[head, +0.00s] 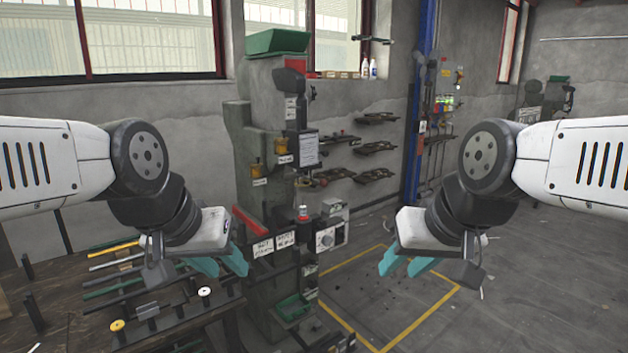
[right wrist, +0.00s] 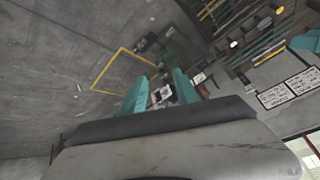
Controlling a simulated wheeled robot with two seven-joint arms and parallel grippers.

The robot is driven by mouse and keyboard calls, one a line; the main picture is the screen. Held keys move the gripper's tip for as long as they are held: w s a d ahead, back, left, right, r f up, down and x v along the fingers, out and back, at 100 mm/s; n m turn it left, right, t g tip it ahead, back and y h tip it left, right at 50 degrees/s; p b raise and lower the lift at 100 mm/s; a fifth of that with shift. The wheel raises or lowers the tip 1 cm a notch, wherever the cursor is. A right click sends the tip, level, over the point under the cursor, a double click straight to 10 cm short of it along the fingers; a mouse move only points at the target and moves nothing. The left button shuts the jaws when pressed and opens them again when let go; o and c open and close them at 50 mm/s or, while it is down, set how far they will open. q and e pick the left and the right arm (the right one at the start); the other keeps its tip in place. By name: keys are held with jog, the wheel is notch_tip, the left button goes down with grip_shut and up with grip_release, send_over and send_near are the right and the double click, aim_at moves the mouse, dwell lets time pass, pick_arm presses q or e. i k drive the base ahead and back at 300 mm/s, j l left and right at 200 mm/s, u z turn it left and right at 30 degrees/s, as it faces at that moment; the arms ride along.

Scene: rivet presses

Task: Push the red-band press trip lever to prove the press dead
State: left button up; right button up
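A tall grey-green press (head: 262,140) stands ahead, slightly left of centre in the head view. A red strip (head: 249,220) runs along its left side at bed height, and white labels hang below it. I cannot make out for certain which part is the trip lever. My left gripper (head: 222,263) is open and empty, in front of the press's lower left side. My right gripper (head: 403,266) is open and empty, to the right of the press, over the floor. Its two teal fingers stand apart in the right wrist view (right wrist: 160,92).
A dark workbench (head: 70,305) with coloured rods and knobs is at lower left. A green bin (head: 292,307) sits low on the press. Wall racks (head: 375,147) and a blue column (head: 420,100) stand behind. The yellow-outlined floor (head: 375,298) is mostly clear.

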aim_at(323, 183)
jog(key=i+l+u, duration=0.15)
jog(key=u, duration=0.6)
jog(key=i+l+u, duration=0.4)
jog(key=l, duration=0.25)
jog(key=l+u, duration=0.15)
jog(key=l, duration=0.2)
jog(key=i+l+u, duration=0.2)
jog(key=l, duration=0.2)
jog(key=i+l, duration=0.1)
jog(key=l, duration=0.35)
jog(key=i+l, duration=0.1)
jog(key=l, duration=0.35)
jog(key=i+l+u, duration=0.1)
jog(key=l, duration=0.4)
jog(key=i+l, duration=0.1)
jog(key=l, duration=0.35)
jog(key=i+l, duration=0.1)
jog(key=l, duration=0.35)
